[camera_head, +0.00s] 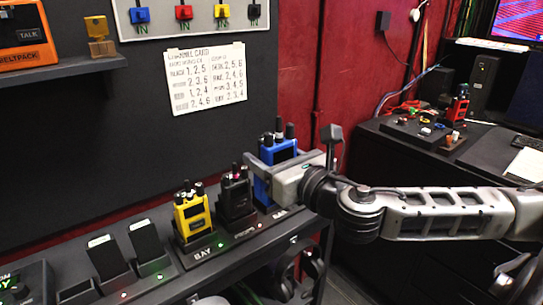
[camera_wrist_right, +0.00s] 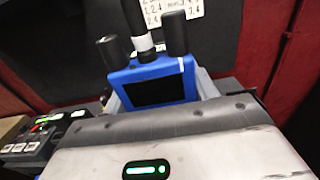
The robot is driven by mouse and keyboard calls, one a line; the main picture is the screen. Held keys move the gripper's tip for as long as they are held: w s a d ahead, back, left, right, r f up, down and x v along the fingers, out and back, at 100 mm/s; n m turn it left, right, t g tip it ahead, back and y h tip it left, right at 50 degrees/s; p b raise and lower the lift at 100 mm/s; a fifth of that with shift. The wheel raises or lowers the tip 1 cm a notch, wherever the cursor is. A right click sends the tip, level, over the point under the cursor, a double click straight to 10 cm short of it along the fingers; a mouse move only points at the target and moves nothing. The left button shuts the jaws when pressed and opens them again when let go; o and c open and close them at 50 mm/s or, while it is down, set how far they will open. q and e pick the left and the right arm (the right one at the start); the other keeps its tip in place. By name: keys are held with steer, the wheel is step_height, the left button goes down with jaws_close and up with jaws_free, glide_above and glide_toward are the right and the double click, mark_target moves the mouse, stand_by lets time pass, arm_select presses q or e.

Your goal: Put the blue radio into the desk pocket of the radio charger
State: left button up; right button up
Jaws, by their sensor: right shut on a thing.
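The blue radio (camera_head: 280,149) is at the right end of the radio charger (camera_head: 222,243) in the head view. My right gripper (camera_head: 272,166) is shut on it, with fingers on either side of its body. In the right wrist view the blue radio (camera_wrist_right: 152,84) stands upright between the fingers, with its dark screen and black knobs showing. A yellow radio (camera_head: 193,216) and a black radio (camera_head: 236,199) stand in neighbouring pockets. I cannot read which pocket is the desk one. My left gripper is not in view.
Two dark battery packs (camera_head: 147,241) stand in a rack further left, beside an empty slot (camera_head: 78,293). A handwritten card (camera_head: 205,78) hangs on the dark wall panel behind. Headphones hang below the shelf edge.

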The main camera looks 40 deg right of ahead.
mark_target(281, 124)
steer(key=shift+r+p, duration=1.1)
steer(key=shift+r, duration=0.4)
steer(key=shift+r+p, duration=0.75)
steer(key=shift+r, duration=1.45)
steer(key=shift+f, duration=0.1)
